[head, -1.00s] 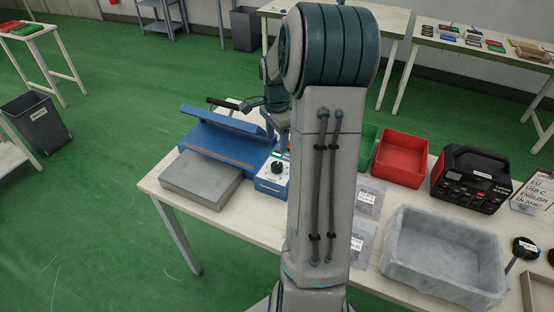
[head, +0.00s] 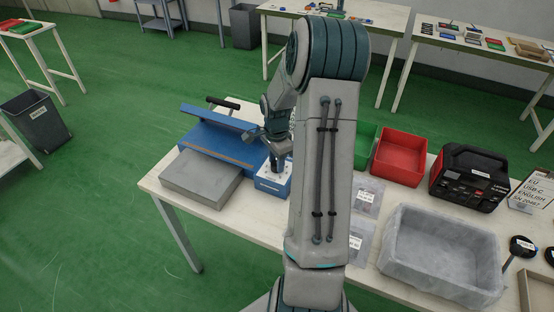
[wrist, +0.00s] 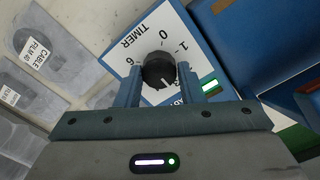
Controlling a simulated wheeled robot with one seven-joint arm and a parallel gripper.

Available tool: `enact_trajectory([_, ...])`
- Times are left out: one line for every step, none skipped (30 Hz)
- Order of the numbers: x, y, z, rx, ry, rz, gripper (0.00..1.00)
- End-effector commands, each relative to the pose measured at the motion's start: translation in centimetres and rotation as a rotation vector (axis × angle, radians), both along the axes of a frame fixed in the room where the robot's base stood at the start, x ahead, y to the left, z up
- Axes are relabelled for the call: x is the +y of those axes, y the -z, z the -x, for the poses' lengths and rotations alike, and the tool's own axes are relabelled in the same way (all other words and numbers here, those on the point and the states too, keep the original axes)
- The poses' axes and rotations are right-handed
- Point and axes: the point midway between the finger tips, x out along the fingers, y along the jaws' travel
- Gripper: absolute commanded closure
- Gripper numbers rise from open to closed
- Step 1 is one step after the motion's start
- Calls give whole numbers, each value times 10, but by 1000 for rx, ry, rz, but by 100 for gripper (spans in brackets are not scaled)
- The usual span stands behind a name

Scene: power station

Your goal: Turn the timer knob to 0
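The timer knob (wrist: 158,70) is black and round, on a white panel (wrist: 185,35) marked TIMER with a 0, a 1 and a 6. Its pale pointer mark faces down in the wrist view, away from the 0. My gripper (wrist: 160,75) has one finger on each side of the knob, fingertips beside it; whether they touch it I cannot tell. In the head view my gripper (head: 279,163) is over the blue machine's control box (head: 272,184), and it hides the knob there.
The blue press (head: 220,138) with a grey plate (head: 200,178) is left of the box. Bags (head: 366,197), a red bin (head: 400,156), a grey tray (head: 440,245) and a black-red unit (head: 470,180) are to the right.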

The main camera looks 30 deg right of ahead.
Motion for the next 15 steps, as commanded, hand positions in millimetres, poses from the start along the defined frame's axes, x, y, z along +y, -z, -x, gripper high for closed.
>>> enact_trajectory([0,0,0,-2,0,0,81])
enact_trajectory([0,0,-1,-2,0,0,89])
enact_trajectory([0,0,-1,-2,0,0,89])
enact_trajectory([0,0,-1,-3,0,0,89])
enact_trajectory([-4,0,-1,-3,2,0,89])
enact_trajectory([-3,0,-1,-3,1,1,89])
enact_trajectory([-2,0,-1,-4,0,1,89])
enact_trajectory([-2,0,-1,-4,-2,1,89])
enact_trajectory([-2,-1,-1,-4,-5,1,89])
enact_trajectory([-2,-1,-1,-5,-10,2,89])
enact_trajectory([-2,-1,-1,-5,-16,2,89])
enact_trajectory([-2,-1,-1,-5,-25,2,89])
enact_trajectory([-1,-1,-1,-6,-34,2,89])
enact_trajectory([-1,-1,-1,-6,-45,3,89])
enact_trajectory([-1,-1,-2,-6,-62,3,89])
